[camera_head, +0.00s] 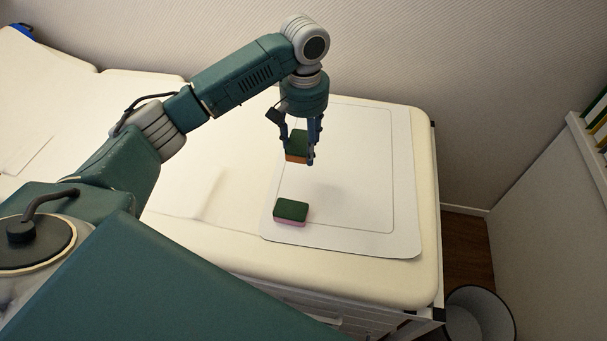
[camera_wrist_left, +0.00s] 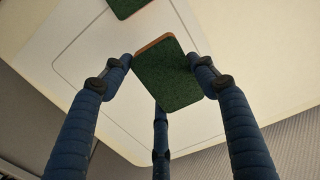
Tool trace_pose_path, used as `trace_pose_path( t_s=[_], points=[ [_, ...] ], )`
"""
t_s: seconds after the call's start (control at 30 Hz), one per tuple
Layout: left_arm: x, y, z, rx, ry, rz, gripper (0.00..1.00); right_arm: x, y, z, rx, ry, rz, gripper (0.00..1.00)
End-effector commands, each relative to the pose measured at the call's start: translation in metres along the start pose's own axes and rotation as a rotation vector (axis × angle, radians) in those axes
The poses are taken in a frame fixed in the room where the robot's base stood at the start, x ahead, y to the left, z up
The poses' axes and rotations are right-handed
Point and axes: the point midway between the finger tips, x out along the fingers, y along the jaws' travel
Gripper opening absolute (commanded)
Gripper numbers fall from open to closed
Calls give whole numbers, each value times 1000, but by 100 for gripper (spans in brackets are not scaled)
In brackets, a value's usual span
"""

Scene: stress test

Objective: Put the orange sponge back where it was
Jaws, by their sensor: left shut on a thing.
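The orange sponge (camera_head: 296,157) has a green top and orange lower part. My left gripper (camera_head: 302,153) is shut on it and holds it above the white mat (camera_head: 404,218). In the left wrist view the orange sponge (camera_wrist_left: 170,77) sits between the blue fingers of my left gripper (camera_wrist_left: 166,75), green side towards the camera. A second sponge (camera_head: 291,211), green on top and pink below, lies on the mat near its front left. Its green top shows partly at the upper edge of the left wrist view (camera_wrist_left: 128,5). My right gripper is not in view.
The mat lies on a cream padded top (camera_head: 225,235), with a thin outlined rectangle on it. Most of the mat is bare. A wall runs behind. A round bin (camera_head: 480,312) stands on the floor at the lower right, beside a white partition (camera_head: 550,230).

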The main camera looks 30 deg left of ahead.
Motion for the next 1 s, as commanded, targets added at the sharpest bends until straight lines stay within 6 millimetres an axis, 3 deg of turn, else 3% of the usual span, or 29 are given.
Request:
trace_pose_path(
  t_s=[0.1, 0.3, 0.47, 0.73, 1.0],
  points=[
    [34, -1, 1, -2, -4, -3, 38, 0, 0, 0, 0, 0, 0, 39],
    [74, 0, 0, 0, -1, -2, 38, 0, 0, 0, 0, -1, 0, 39],
    [87, 0, 0, 0, 0, 0, 38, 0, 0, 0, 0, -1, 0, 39],
    [124, 0, 1, 0, -1, -1, 37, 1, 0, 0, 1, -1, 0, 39],
    [128, 0, 0, 1, 1, 0, 37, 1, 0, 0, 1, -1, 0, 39]
  ],
)
